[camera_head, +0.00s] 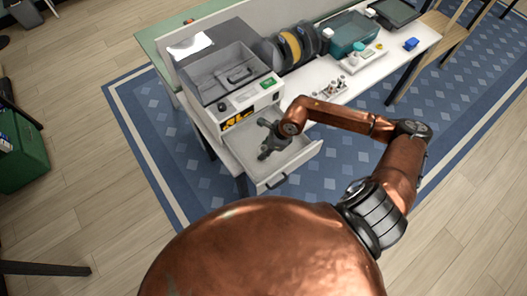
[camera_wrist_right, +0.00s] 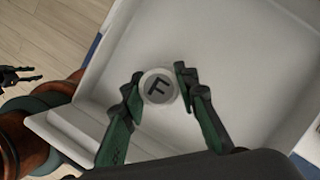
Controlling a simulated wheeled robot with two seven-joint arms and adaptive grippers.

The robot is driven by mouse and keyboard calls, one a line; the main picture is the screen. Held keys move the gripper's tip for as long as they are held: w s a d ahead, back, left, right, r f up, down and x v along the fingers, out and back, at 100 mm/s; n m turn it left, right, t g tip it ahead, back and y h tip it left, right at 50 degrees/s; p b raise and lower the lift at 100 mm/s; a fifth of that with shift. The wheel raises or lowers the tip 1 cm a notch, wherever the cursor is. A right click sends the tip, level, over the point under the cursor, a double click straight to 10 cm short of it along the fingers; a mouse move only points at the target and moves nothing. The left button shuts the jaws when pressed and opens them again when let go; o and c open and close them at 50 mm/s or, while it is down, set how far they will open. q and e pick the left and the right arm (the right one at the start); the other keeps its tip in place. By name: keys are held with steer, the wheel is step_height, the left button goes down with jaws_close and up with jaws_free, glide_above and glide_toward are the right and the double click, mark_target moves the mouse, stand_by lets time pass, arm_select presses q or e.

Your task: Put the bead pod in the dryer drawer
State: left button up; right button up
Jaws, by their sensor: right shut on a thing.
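The dryer (camera_head: 208,122) is a white and grey box on the left end of the bench, with a green display. Its drawer (camera_head: 306,152) is pulled out at the front, empty as far as I can see. My right gripper (camera_head: 266,154) is over the open drawer. In the right wrist view, its fingers (camera_wrist_right: 158,85) are shut on the bead pod (camera_wrist_right: 158,97), a round grey piece with a dark F on top. The drawer's pale floor (camera_wrist_right: 205,40) lies beneath the pod. My left gripper (camera_wrist_right: 22,76) shows small at the left edge of that view, fingers apart, empty.
Dark and yellow spools (camera_head: 291,47), a teal bin (camera_head: 346,33) and small bottles (camera_head: 331,88) stand on the bench right of the dryer. A blue block (camera_head: 411,44) lies further right. A green crate (camera_head: 22,152) stands on the floor at left.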

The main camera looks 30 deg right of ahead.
steer(key=shift+f, duration=0.55)
steer(key=shift+f, duration=0.15)
steer(key=o, duration=1.2)
steer(key=shift+c, duration=0.2)
steer(key=v, duration=1.2)
